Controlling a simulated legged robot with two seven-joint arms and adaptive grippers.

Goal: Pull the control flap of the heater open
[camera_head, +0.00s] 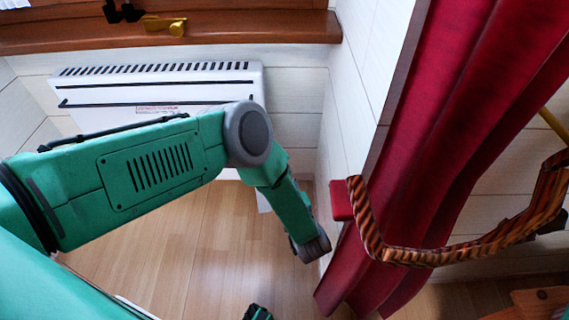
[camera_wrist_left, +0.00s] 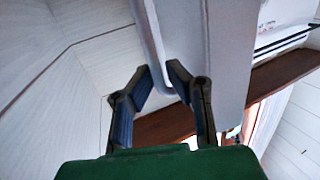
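The white heater (camera_head: 70,95) hangs on the wall below the window sill, with a row of dark slots along its top. My green left arm covers much of its front and right side in the head view. In the left wrist view the heater's pale side (camera_wrist_left: 220,50) shows. My left gripper (camera_wrist_left: 160,75) is there, its two dark fingers apart. A thin pale edge (camera_wrist_left: 150,30), possibly the control flap, ends between or just behind the fingertips; I cannot tell whether they touch it.
A wooden sill (camera_head: 240,28) runs above the heater. A red curtain (camera_head: 430,130) hangs at the right, with a striped curved bar (camera_head: 430,255) in front. A white side wall (camera_head: 350,90) stands close to the heater's right. Wooden floor (camera_head: 190,265) lies below.

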